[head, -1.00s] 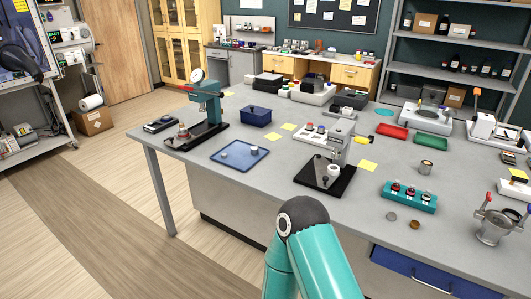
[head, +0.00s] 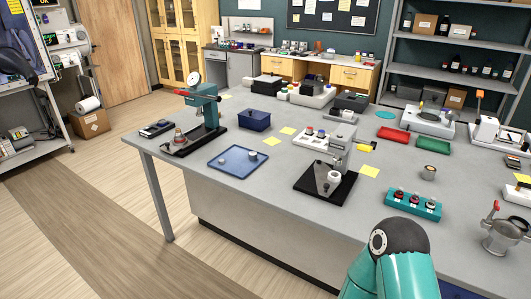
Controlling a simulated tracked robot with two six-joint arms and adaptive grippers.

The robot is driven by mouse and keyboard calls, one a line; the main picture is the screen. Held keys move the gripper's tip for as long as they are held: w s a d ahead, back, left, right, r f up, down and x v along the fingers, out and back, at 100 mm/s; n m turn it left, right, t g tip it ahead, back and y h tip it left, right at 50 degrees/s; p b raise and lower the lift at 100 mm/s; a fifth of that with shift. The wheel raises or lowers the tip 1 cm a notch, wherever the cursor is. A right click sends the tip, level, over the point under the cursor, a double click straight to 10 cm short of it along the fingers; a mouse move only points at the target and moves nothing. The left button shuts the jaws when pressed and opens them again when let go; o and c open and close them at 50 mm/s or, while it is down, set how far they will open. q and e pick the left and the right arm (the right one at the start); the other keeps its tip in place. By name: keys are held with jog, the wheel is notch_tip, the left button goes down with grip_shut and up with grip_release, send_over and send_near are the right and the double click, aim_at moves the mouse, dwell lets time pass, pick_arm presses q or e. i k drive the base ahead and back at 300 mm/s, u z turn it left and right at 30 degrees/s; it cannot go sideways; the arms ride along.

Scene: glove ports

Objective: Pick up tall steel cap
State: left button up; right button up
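I cannot tell for sure which thing is the tall steel cap. A short metal cylinder with a dark top (head: 429,173) stands upright on the grey table, right of the middle. Small grey pieces, one of them a light cylinder (head: 252,155), lie on the blue tray (head: 228,166) at the table's left part. They are too small to tell apart. A teal arm of mine with a dark joint comes up at the bottom right and hides part of the table's front. Neither of my grippers is in view.
A teal press (head: 207,105) stands left of the tray, and a grey press on a black base (head: 322,184) stands right of it. A teal block with red-topped pieces (head: 411,205) and a metal pot (head: 505,237) are at the front right. Yellow notes (head: 369,171) lie between.

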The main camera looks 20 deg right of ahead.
aim_at(253, 155)
jog(key=i, duration=0.85)
jog(key=u, duration=0.05)
